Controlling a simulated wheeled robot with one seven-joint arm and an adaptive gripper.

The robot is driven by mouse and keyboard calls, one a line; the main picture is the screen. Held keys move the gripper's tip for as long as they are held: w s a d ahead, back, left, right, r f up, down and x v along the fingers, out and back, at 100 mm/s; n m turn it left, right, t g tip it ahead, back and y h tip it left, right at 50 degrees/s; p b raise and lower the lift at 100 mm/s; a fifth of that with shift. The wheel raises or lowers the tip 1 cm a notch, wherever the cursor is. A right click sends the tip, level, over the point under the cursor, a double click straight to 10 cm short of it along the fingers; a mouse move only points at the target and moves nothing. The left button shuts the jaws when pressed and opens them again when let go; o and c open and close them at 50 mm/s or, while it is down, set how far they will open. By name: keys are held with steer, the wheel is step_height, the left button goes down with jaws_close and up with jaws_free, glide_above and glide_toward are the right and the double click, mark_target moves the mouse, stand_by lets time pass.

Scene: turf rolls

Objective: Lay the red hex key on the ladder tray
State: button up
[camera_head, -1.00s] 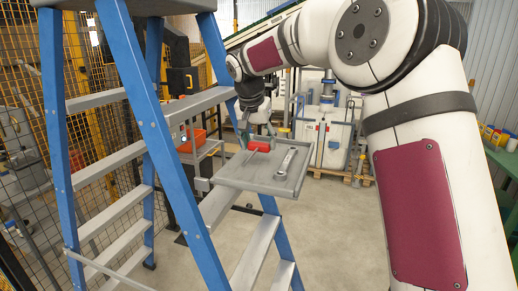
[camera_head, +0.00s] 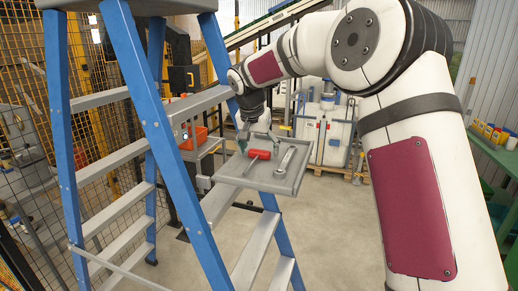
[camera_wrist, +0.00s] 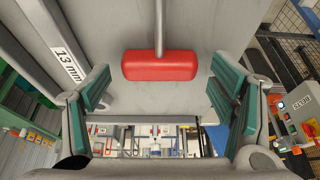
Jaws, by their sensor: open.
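The red hex key (camera_head: 259,154) has a thick red handle and a thin grey shaft. It appears to lie on the grey ladder tray (camera_head: 299,173), left of a wrench. In the wrist view its red handle (camera_wrist: 160,65) sits between my spread fingers, with a visible gap on each side, and its shaft runs up the picture over the tray's grey surface. My gripper (camera_head: 258,142) is open just over the handle; the wrist view shows its teal pads (camera_wrist: 160,95) well apart. The fingertips' exact height above the tray cannot be told.
A grey wrench (camera_head: 285,159) marked 13 mm lies on the tray beside the hex key. The blue stepladder (camera_head: 163,135) stands at left and carries the tray. A green bench (camera_head: 492,150) is at right.

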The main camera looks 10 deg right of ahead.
steer(key=b+v, duration=0.3)
steer(key=v, duration=0.8)
steer(key=s+r+n, duration=0.2)
steer(key=s+r, duration=0.1)
steer(key=s, duration=0.6)
steer(key=s+d+f+n+y, duration=0.1)
steer(key=s+f, duration=0.2)
steer(key=s, duration=0.5)
steer(key=s+d+f+n+t, duration=0.1)
steer(key=s+f, duration=0.3)
steer(key=s, duration=0.5)
steer(key=s+d+f+n+y, duration=0.1)
steer(key=s+f+n, duration=0.1)
steer(key=s, duration=0.7)
steer(key=shift+s+f+n+t+y, duration=0.15)
steer(key=shift+f+n+t+y, duration=0.2)
steer(key=shift+f, duration=0.55)
steer(key=shift+d, duration=0.1)
